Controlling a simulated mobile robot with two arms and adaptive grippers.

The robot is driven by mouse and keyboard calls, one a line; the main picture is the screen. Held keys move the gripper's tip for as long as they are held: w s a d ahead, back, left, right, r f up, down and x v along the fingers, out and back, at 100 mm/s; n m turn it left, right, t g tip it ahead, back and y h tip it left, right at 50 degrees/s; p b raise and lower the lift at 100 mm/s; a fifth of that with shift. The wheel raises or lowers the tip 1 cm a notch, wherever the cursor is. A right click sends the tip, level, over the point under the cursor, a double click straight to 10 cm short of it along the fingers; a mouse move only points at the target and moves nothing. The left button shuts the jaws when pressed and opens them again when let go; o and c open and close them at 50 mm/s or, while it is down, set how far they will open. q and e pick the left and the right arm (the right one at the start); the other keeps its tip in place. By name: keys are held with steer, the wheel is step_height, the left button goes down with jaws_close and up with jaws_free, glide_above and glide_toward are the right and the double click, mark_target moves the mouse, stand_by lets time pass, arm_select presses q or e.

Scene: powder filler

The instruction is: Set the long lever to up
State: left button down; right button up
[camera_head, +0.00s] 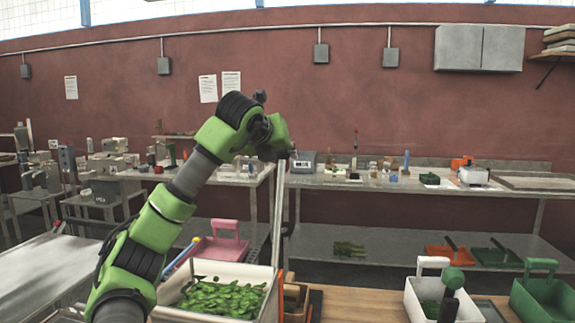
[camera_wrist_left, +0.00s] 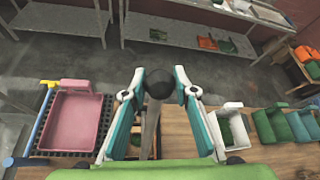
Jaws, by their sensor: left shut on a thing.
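The long lever (camera_head: 278,212) is a thin grey bar that stands nearly upright beside the white bin in the head view. In the left wrist view the bar runs up to a round black knob (camera_wrist_left: 160,84). My left gripper (camera_head: 283,152) is at the top of the lever. In the left wrist view its teal fingers (camera_wrist_left: 164,88) are on either side of the knob, shut on it. The wrist hides the knob and fingers in the head view.
A white bin of green pieces (camera_head: 222,275) is below my left arm. A pink carrier (camera_head: 222,243) sits behind it and also shows in the wrist view (camera_wrist_left: 75,122). White (camera_head: 432,275) and green carriers (camera_head: 545,290) stand at right. Wooden counter (camera_head: 360,305) between is clear.

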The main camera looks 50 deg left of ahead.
arm_select(q)
steer(key=shift+d+f+v, duration=0.15)
steer(key=shift+v, duration=0.85)
steer(key=shift+d+f+v, duration=0.15)
steer(key=shift+d+v, duration=0.05)
steer(key=shift+v, duration=0.85)
steer(key=shift+f, duration=0.1)
steer(key=c, duration=1.6)
jaws_free()
steer(key=shift+c, duration=0.2)
steer(key=v, duration=1.2)
